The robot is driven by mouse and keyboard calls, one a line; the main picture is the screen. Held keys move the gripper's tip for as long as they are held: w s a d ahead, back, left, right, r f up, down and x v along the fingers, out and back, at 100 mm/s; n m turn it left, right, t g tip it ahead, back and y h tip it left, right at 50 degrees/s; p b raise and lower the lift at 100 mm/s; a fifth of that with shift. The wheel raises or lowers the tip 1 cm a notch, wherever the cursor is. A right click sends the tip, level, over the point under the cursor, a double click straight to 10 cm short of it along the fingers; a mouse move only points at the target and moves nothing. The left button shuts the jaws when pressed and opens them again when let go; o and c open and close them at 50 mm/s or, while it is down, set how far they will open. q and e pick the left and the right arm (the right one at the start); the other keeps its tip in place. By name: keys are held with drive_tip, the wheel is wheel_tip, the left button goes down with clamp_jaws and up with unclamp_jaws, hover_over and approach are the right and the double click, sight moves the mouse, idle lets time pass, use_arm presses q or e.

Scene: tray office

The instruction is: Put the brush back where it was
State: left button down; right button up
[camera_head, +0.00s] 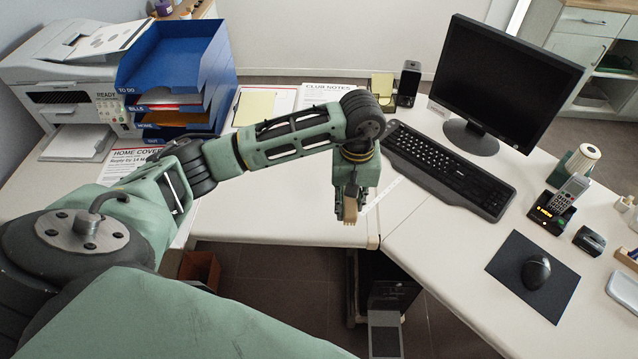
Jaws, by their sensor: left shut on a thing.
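My left arm comes in from the left and reaches over the desk. My left gripper (349,201) points down near the desk's front edge, where the two desk sections meet. It is shut on the brush (350,210), a small tan piece that shows between and below the fingers. Most of the brush is hidden by the fingers. I cannot tell how far it is above the desk. My right gripper is not in view.
A black keyboard (447,172) lies right of the gripper, before a monitor (506,82). A mouse (535,271) rests on a dark mat (510,262). A phone (570,190) stands at right. Blue trays (170,70) and a printer (85,95) stand at left. The desk (270,215) left of the gripper is clear.

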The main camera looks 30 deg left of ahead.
use_arm(q)
drive_tip(key=b, duration=0.6)
hover_over(319, 204)
wheel_tip(319, 204, down, 7)
drive_tip(key=shift+d, duration=0.1)
wheel_tip(319, 204, down, 4)
drive_tip(key=shift+f+b, duration=0.1)
drive_tip(key=shift+b, duration=0.8)
drive_tip(key=c, duration=1.5)
unclamp_jaws()
drive_tip(key=shift+o, duration=0.2)
